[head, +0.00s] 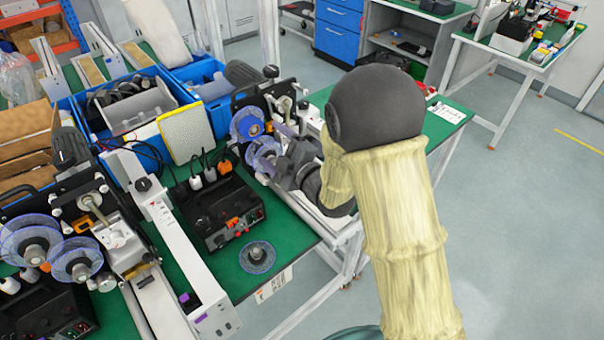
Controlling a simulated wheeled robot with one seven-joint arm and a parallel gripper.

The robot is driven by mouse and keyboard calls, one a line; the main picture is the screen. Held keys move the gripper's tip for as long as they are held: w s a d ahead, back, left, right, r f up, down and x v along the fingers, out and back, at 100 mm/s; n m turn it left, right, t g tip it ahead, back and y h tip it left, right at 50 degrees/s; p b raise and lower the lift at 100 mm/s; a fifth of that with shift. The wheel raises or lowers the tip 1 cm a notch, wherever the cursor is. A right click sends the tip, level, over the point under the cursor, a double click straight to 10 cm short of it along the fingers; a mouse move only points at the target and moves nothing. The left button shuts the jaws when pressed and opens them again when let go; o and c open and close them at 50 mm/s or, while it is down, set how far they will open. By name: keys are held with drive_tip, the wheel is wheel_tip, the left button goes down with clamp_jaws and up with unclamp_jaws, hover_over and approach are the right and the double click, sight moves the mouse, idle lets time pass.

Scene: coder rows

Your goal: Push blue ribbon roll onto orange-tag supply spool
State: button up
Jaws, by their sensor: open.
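My gripper (276,168) is at the right-hand coder machine (272,98), at the end of my arm in its pale yellow sleeve. It is open. A translucent blue ribbon roll (261,153) is right at its fingers; whether they touch cannot be told. Another blue roll (247,124) sits just above and left of it on the same machine. A small orange tag (268,127) shows beside that upper roll. My gripper and wrist hide part of the machine and the spool behind the lower roll.
A loose blue roll (258,257) lies flat on the green table (240,285). A black control box (217,210) stands left of my gripper. Another coder with two blue rolls (75,262) is at the left. Blue bins (205,72) stand behind.

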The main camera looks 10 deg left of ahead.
drive_tip(key=b+v, duration=0.6)
drive_tip(key=v, duration=0.4)
drive_tip(key=shift+s+d, duration=0.15)
drive_tip(key=shift+d, duration=0.1)
drive_tip(key=w+d+f+m+g+h+p, duration=0.1)
drive_tip(key=d+f+m+h, duration=0.2)
drive_tip(key=d+m+h, duration=0.3)
drive_tip(key=w+d+f+m+h+p, duration=0.1)
drive_tip(key=d+f+m+h, duration=0.3)
drive_tip(key=d, duration=0.4)
drive_tip(key=s+d+f+m+g+h+p, duration=0.1)
drive_tip(key=s+d+m+g+h, duration=0.2)
drive_tip(key=s+d+m+g, duration=0.5)
drive_tip(key=s+d+m, duration=0.1)
drive_tip(key=s+m, duration=0.3)
drive_tip(key=s, duration=0.1)
drive_tip(key=shift+s+h+p, duration=0.15)
drive_tip(key=shift+h+p, duration=0.15)
drive_tip(key=shift+p, duration=0.1)
